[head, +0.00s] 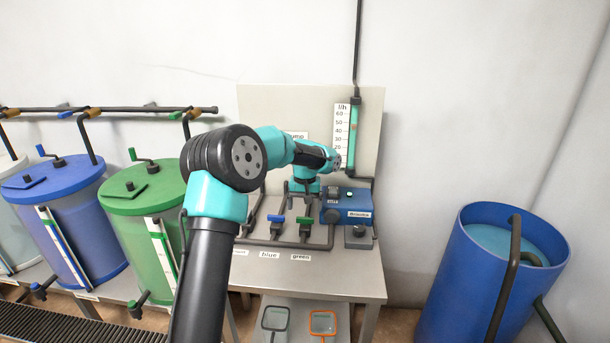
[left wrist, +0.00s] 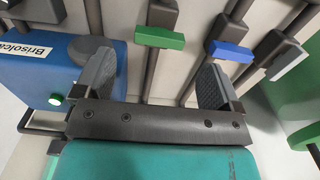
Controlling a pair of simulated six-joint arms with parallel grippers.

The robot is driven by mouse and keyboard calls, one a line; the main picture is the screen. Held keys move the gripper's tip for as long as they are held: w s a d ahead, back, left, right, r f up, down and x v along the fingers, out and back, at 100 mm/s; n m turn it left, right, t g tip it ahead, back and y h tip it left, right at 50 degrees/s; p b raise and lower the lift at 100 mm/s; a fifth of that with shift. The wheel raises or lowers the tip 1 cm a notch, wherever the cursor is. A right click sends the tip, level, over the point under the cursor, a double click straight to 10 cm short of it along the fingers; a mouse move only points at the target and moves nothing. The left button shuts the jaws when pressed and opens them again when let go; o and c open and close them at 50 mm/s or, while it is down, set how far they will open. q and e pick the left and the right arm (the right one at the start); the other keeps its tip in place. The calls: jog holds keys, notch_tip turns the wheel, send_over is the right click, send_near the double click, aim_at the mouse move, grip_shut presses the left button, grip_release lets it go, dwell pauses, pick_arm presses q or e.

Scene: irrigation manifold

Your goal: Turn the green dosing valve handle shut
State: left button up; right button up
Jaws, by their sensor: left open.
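The green dosing valve handle (head: 304,220) is a short green bar above the "green" label on the bench. In the left wrist view the green handle (left wrist: 160,38) lies crosswise to its dark pipe. My left gripper (head: 304,198) hangs in front of the backboard, just above and behind the valves in the picture. In the left wrist view its jaws (left wrist: 155,80) are spread wide and empty, with the green handle ahead of the gap between them. I see no contact with the handle. My right gripper is out of view.
The blue valve handle (head: 277,219) stands just left of the green one; a white handle (left wrist: 288,62) shows beyond it in the wrist view. A blue pump box (head: 346,205) is close on the right. Tanks stand left, a blue barrel (head: 452,285) right.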

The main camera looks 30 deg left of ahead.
aim_at(305, 218)
pick_arm(q)
notch_tip(305, 218, up, 12)
dwell(0.4)
dwell(0.3)
